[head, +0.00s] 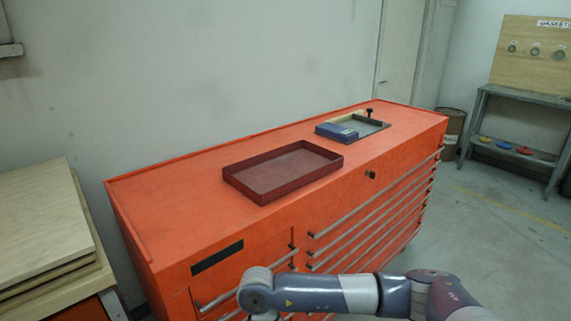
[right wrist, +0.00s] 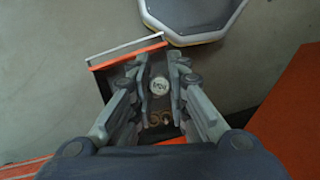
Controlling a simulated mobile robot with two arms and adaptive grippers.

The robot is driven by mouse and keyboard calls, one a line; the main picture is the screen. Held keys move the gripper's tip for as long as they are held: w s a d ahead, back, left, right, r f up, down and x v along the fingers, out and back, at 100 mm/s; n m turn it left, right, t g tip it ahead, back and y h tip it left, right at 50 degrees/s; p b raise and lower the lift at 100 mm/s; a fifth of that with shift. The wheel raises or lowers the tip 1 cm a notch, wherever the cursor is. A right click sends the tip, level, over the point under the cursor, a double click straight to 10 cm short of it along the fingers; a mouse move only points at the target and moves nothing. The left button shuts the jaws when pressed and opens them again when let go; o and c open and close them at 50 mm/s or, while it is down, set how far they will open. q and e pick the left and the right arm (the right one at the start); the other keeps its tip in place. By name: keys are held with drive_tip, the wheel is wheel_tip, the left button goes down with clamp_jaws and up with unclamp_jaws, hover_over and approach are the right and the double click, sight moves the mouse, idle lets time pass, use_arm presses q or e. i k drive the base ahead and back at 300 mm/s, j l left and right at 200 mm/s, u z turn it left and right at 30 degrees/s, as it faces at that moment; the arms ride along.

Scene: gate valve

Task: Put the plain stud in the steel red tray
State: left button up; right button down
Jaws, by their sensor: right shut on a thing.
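The dark red, shallow steel tray (head: 283,170) lies empty on the orange cabinet top in the head view. My right gripper (right wrist: 160,88) shows in the right wrist view, over an open drawer, shut on a stud (right wrist: 159,86). Only the stud's pale, round end shows between the fingers, so its length and any thread are hidden. In the head view my right arm crosses the bottom edge in front of the cabinet, and its gripper is out of frame. My left gripper is in neither view.
The open drawer (right wrist: 125,52) has an orange front and a bar handle; small copper-coloured rings (right wrist: 159,118) lie inside. A pale octagonal container (right wrist: 190,22) is beyond it. On the orange cabinet (head: 210,205), a blue box (head: 336,132) sits in a grey tray (head: 370,126) behind the red tray.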

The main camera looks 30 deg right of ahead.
sight(284, 178)
drive_tip(key=k+j+u, duration=0.2)
drive_tip(key=k, duration=0.45)
drive_tip(key=l+u, duration=0.15)
drive_tip(key=u, duration=0.3)
drive_tip(key=l+u, duration=0.2)
drive_tip(key=u, duration=0.25)
drive_tip(key=l+u, duration=0.15)
drive_tip(key=u, duration=0.35)
drive_tip(key=k+l, duration=0.15)
drive_tip(key=l, duration=0.2)
drive_tip(key=k+l, duration=0.1)
drive_tip(key=l, duration=0.25)
drive_tip(key=k+l, duration=0.15)
drive_tip(key=l, duration=0.2)
drive_tip(key=k+l, duration=0.1)
drive_tip(key=l, duration=0.3)
drive_tip(key=k+l, duration=0.15)
drive_tip(key=l, duration=0.2)
drive_tip(key=k+l, duration=0.15)
drive_tip(key=l, duration=0.2)
drive_tip(key=k+l, duration=0.1)
drive_tip(key=l, duration=0.25)
